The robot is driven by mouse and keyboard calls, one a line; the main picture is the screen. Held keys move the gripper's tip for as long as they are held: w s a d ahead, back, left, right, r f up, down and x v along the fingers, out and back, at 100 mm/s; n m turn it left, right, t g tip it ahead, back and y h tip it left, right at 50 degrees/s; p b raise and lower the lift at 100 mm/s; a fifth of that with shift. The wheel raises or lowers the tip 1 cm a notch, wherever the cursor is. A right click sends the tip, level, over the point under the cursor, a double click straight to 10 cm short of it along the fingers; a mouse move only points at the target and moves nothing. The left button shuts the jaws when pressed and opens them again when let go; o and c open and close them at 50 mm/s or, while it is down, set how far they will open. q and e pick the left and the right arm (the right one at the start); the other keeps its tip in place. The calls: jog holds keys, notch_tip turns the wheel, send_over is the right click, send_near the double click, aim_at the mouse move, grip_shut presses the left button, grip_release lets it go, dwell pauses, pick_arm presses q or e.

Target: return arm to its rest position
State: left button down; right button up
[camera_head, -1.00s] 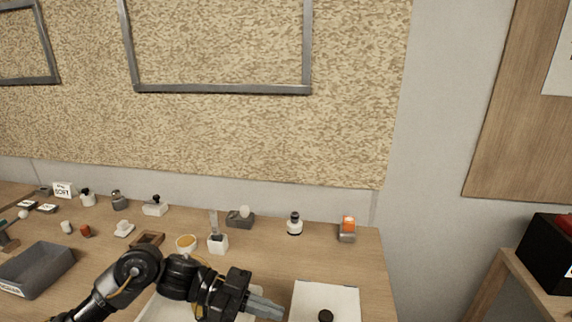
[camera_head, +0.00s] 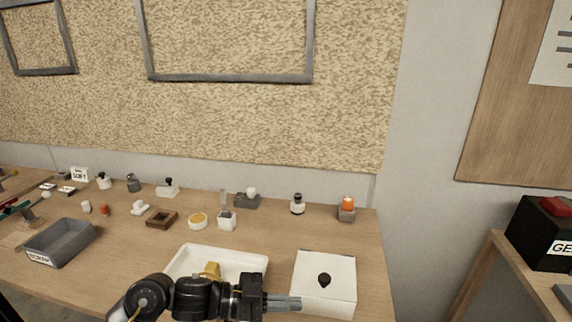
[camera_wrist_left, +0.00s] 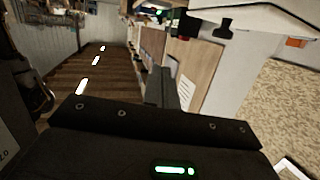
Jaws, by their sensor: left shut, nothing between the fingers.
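My left gripper (camera_head: 284,303) is in front of the table's near edge in the head view, its fingers pointing right. It is shut with nothing in it. The fingers lie just in front of or over the left side of a white box (camera_head: 338,283) with a black knob on top; I cannot tell if they touch. In the left wrist view the shut fingers (camera_wrist_left: 161,88) show in the middle, with the room tilted behind. My right gripper is not in view.
The wooden table (camera_head: 130,262) bears a white tray (camera_head: 190,258) with a yellow piece, a grey scrap bin (camera_head: 62,243), and several small items along the back. A black box (camera_head: 545,232) stands on a side table at the right.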

pick_arm(q)
jog(key=s+a+f+n+t+y, duration=0.2)
jog(key=a+f+n+t+y, duration=0.75)
jog(key=a+f+n, duration=0.2)
jog(key=s+a+f+n+g+y, duration=0.25)
jog(key=s+a+f+g, duration=0.2)
jog(key=s+a, duration=0.4)
jog(key=s+a+f+n+g+y, duration=0.25)
jog(key=s+a+f+y, duration=0.2)
jog(key=s, duration=0.65)
jog(key=s+f+g, duration=0.2)
jog(key=s+f, duration=0.1)
jog(key=f, duration=2.6)
jog(key=s+a+f+m, duration=0.1)
jog(key=s+a+f, duration=0.2)
jog(key=s+f, duration=1)
jog(key=shift+s+a+g, duration=0.15)
jog(key=shift+s+g, duration=0.3)
jog(key=shift+s, duration=0.75)
jog(key=shift+h, duration=0.25)
